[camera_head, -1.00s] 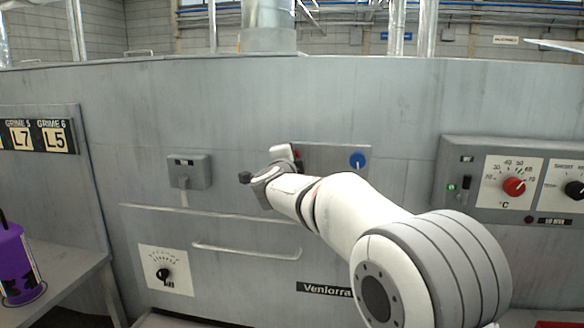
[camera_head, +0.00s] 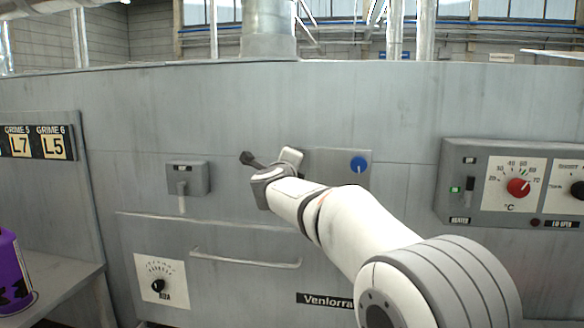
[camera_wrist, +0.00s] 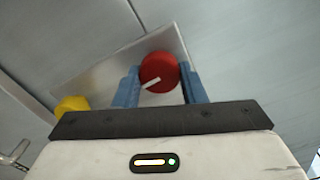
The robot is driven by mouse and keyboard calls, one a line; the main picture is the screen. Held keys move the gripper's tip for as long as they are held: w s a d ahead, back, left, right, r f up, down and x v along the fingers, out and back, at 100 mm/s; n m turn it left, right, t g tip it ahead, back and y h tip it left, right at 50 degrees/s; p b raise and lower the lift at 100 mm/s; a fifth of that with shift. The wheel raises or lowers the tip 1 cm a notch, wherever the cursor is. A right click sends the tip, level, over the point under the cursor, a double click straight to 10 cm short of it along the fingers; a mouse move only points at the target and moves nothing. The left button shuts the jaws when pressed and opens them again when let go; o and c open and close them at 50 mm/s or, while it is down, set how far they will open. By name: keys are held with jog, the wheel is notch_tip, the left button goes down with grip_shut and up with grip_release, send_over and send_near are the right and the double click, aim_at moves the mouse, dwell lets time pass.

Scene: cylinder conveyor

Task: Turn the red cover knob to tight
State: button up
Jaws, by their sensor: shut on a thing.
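The red cover knob (camera_wrist: 158,68) shows in the wrist view, round with a white pointer line that slants toward the lower left of the picture. It sits on a light metal plate (camera_wrist: 110,70). My gripper (camera_wrist: 160,84) has a blue finger on each side of the knob and is shut on it. In the head view my gripper end is at the grey wall panel, and my wrist hides the red knob there. Any marking for tight is not visible.
A yellow knob (camera_wrist: 72,105) is left of my fingers in the wrist view. A blue knob (camera_head: 358,164) is on the plate right of my wrist. A red temperature dial (camera_head: 517,187) is farther right. A handle bar (camera_head: 245,260) is below, and a purple container (camera_head: 12,275) stands at left.

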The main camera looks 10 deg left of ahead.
jog(key=shift+f, duration=0.1)
dwell(0.3)
jog(key=o, duration=1)
jog(key=s+b, duration=0.1)
jog(key=s, duration=0.6)
jog(key=shift+s+d, duration=0.2)
jog(key=shift+s, duration=0.2)
